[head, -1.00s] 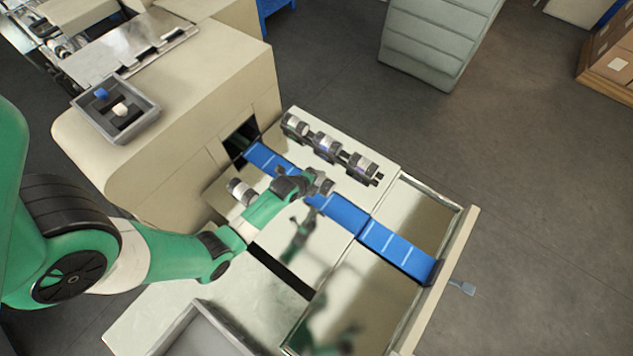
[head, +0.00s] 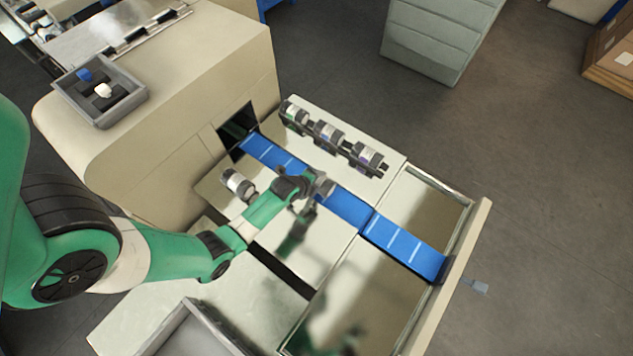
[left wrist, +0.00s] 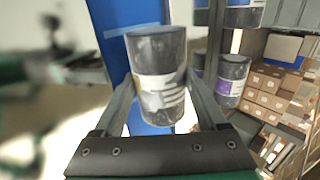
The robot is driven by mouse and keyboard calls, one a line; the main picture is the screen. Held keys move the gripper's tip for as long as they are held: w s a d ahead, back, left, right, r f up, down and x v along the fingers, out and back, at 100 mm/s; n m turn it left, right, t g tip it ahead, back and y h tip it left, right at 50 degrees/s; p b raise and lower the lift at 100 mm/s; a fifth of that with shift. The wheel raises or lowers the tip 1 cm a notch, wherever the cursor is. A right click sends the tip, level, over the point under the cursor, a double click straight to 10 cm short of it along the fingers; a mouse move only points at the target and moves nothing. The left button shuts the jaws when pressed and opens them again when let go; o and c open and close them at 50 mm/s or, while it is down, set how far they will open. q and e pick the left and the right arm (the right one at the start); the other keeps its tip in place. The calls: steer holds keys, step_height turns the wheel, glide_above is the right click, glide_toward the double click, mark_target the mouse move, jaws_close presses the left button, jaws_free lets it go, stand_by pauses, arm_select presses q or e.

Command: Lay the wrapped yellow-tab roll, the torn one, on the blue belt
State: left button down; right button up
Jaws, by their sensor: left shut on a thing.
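My left gripper (head: 318,188) is shut on a roll with dark grey ends and a white, ragged-looking label. The blue belt (head: 404,244) runs from the machine's opening to the right edge of the table. The gripper is over or just beside the belt's middle in the head view; the belt (left wrist: 125,25) also shows behind the roll in the left wrist view. My right gripper is not in view.
Another roll (head: 237,183) lies on the near side, close to the machine (head: 190,110). A grey tray (head: 125,105) sits on the machine. A grey bin (head: 185,330) is at the bottom. The belt's right part is clear.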

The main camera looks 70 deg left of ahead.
arm_select(q)
steer(key=shift+f+b, duration=0.35)
steer(key=shift+f, duration=0.1)
steer(key=shift+c, duration=0.2)
jaws_free()
steer(key=shift+o, duration=0.2)
steer(key=shift+s+f, duration=0.1)
steer(key=shift+s+d+r, duration=0.1)
steer(key=shift+r, duration=0.25)
steer(key=p+v, duration=0.5)
steer(key=v, duration=0.6)
steer(key=shift+r, duration=0.15)
steer(key=shift+w, duration=0.2)
